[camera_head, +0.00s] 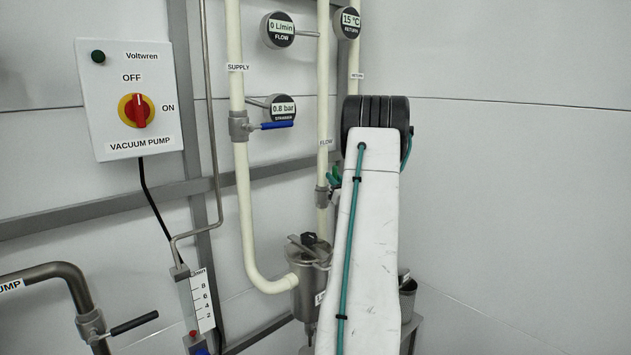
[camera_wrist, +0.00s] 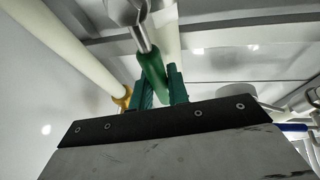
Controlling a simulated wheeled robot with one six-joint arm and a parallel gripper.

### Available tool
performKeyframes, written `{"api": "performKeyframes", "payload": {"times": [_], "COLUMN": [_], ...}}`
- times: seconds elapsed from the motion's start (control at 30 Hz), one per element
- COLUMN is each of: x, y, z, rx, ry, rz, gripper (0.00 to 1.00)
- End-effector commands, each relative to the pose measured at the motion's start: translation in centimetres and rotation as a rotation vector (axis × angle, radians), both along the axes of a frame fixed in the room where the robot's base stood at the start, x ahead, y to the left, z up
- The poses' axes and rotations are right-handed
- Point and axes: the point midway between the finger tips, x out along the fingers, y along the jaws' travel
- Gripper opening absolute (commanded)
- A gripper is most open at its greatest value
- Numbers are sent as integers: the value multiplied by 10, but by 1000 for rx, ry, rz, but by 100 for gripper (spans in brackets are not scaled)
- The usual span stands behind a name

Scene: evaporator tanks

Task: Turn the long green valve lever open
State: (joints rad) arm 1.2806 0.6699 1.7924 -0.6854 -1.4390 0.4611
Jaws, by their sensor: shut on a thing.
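The long green valve lever (camera_wrist: 152,74) shows in the wrist view, hanging on a metal stem from a steel valve (camera_wrist: 128,10). My gripper (camera_wrist: 160,86) has its two teal fingers on either side of the green grip, shut on it. In the head view the valve (camera_head: 322,197) is on the pale pipe labelled FLOW. My white arm stands in front there and hides most of the gripper and lever. Only a small patch of green shows beside the arm's left edge, and I cannot tell lever from finger in it.
A blue lever (camera_head: 277,125) sits on the SUPPLY pipe (camera_head: 238,60) to the left. A vacuum pump box (camera_head: 130,100) with a red knob is on the wall. A steel vessel (camera_head: 308,285) stands below. The right wall (camera_head: 520,180) is bare.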

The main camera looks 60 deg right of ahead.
Motion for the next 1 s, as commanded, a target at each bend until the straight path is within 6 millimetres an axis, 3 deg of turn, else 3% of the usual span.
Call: {"api": "performKeyframes", "payload": {"times": [0.2, 0.57, 0.6, 0.67, 1.0], "x": [-12, -13, -13, -13, -16], "y": [-8, -8, -8, -8, -7], "z": [0, -1, -1, -1, -2], "rx": [-30, -31, -31, -30, -29], "ry": [10, 11, 11, 11, 11], "rz": [-17, -19, -19, -19, -20], "gripper": [0, 0, 22, 39, 39]}}
